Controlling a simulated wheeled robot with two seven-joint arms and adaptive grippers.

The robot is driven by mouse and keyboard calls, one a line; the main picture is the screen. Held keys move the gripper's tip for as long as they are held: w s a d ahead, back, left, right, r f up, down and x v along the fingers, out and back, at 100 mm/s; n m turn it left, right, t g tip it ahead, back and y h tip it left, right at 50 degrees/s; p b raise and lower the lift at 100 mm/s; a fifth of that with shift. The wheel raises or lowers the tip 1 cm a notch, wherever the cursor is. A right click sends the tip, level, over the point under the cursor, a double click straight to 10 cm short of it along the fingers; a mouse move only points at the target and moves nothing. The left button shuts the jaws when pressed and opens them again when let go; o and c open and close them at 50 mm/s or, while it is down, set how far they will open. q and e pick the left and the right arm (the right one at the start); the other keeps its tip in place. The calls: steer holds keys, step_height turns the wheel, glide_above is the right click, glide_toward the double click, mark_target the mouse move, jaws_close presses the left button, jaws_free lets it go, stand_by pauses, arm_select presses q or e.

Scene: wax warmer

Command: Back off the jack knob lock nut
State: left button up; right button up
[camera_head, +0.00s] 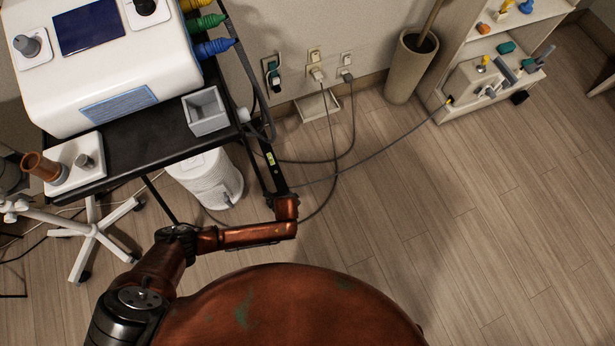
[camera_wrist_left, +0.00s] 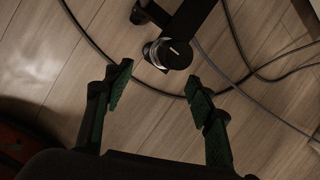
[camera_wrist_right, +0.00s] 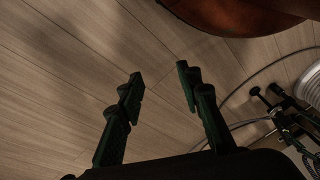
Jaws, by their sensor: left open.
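A dark round knob-like part with a shiny metallic ring (camera_wrist_left: 168,53) sits at the end of a black bar in the left wrist view, low over the floor. I take it for the jack knob, but I cannot make out the lock nut separately. My left gripper (camera_wrist_left: 158,82) is open and empty, with the knob just beyond and between its green-padded fingertips, apart from them. In the head view my left arm reaches under the cart's right side, and its fingers cannot be made out. My right gripper (camera_wrist_right: 160,84) is open and empty over bare floor.
A black cart (camera_head: 150,150) carries a white machine (camera_head: 125,60) and a grey open box (camera_head: 206,112). A white drum (camera_head: 208,180) stands beneath it. Cables (camera_head: 352,130) run across the floor. A shelf unit (camera_head: 455,70) stands at right; the right floor is clear.

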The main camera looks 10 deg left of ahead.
step_height(320, 180, up, 4)
steer(key=w+b, duration=0.2)
steer(key=b, duration=0.1)
arm_select(q)
steer(key=w+f+m+b, duration=0.1)
steer(key=f, duration=0.1)
steer(key=w+f+m+b, duration=0.1)
steer(key=f+m+b, duration=0.1)
steer(key=w+f+m+y+b, duration=0.1)
steer(key=f, duration=0.2)
steer(key=shift+a, duration=0.35)
steer(key=shift+w+a+f+b, duration=0.1)
steer(key=shift+w+f+b, duration=0.2)
steer(key=shift+b, duration=0.25)
arm_select(e)
steer(key=w+a+f+t+y, duration=0.1)
steer(key=w+a+f+t, duration=0.3)
steer(key=f, duration=0.3)
steer(key=shift+w, duration=0.7)
arm_select(q)
steer(key=shift+c, duration=0.2)
